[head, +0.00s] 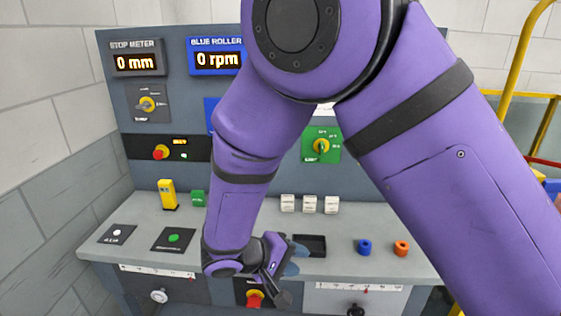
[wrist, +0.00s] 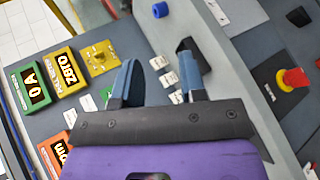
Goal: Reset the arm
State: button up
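My arm is purple with black bands and reaches down across the head view from the upper right. My gripper (head: 292,259) is low over the front of the bench, just left of a black tray (head: 312,245). In the wrist view my gripper (wrist: 165,78) has its two blue-grey fingers spread apart, with nothing held between them. Several small white blocks (wrist: 158,62) show beyond the gap, on the bench. My arm hides the middle of the panel.
The grey bench (head: 345,220) carries a blue ring (head: 364,247), an orange ring (head: 401,248), a yellow block (head: 168,194) and a green block (head: 198,198). A red knob (head: 255,298) is on the front face below my gripper. A yellow rail (head: 517,60) stands right.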

jog(key=s+d+r+m+g+y, duration=0.2)
jog(key=d+r+m+g+y, duration=0.25)
jog(key=d+r, duration=1.15)
jog(key=s+d+r+m+t+y, duration=0.1)
jog(key=s+d+r+t+y, duration=0.4)
jog(key=s+d+r, duration=0.6)
jog(key=shift+s+d+r+y, duration=0.15)
jog(key=shift+s+r+y, duration=0.45)
jog(key=shift+s, duration=1.25)
jog(key=shift+f+m, duration=0.1)
jog(key=shift+m, duration=0.15)
